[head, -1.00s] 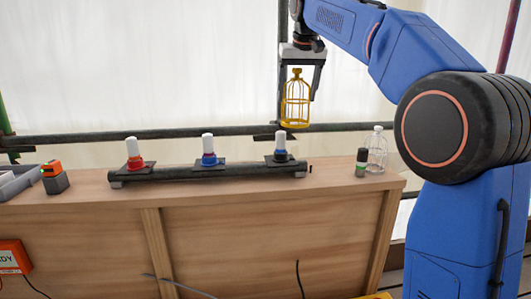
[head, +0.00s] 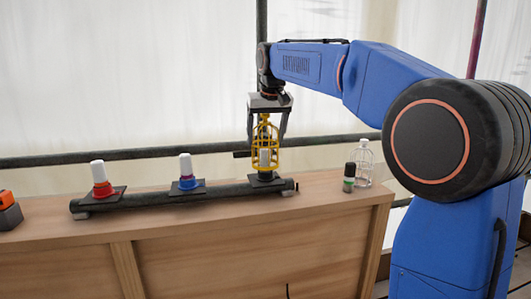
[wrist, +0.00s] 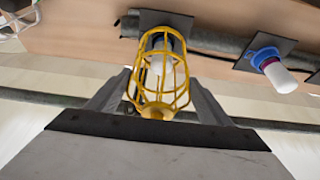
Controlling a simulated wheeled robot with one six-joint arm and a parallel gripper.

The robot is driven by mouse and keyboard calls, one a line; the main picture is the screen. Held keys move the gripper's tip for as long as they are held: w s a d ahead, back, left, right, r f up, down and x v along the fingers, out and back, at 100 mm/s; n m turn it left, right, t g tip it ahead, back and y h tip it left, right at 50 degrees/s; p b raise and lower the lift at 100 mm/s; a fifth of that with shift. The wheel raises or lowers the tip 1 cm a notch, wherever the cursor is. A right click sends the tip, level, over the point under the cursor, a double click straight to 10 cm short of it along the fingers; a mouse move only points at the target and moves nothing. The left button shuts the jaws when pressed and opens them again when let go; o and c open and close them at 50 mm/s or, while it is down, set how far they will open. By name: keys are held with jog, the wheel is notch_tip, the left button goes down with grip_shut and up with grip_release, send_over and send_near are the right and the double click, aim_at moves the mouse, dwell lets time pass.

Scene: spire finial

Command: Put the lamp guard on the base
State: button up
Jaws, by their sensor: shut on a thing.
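The lamp guard (head: 267,143) is a yellow wire cage with a domed top. My gripper (head: 267,133) is shut on it from above, a finger on each side. The cage surrounds the white lamp (head: 265,158) on the rightmost base plate (head: 267,181) of the dark rail, its lower rim close above the plate. I cannot tell whether the rim touches down. In the wrist view the guard (wrist: 160,88) sits between my fingers, with the white lamp (wrist: 157,66) inside and the dark plate (wrist: 180,22) beyond.
A blue-collared lamp (head: 186,172) and a red-collared lamp (head: 101,180) stand uncovered on the rail (head: 150,199).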

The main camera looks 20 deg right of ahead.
aim_at(266, 148)
jog(key=shift+f, duration=2.25)
jog(key=shift+f, duration=0.15)
jog(key=o, duration=1.1)
jog(key=v, duration=1.2)
jog(key=shift+s, duration=0.15)
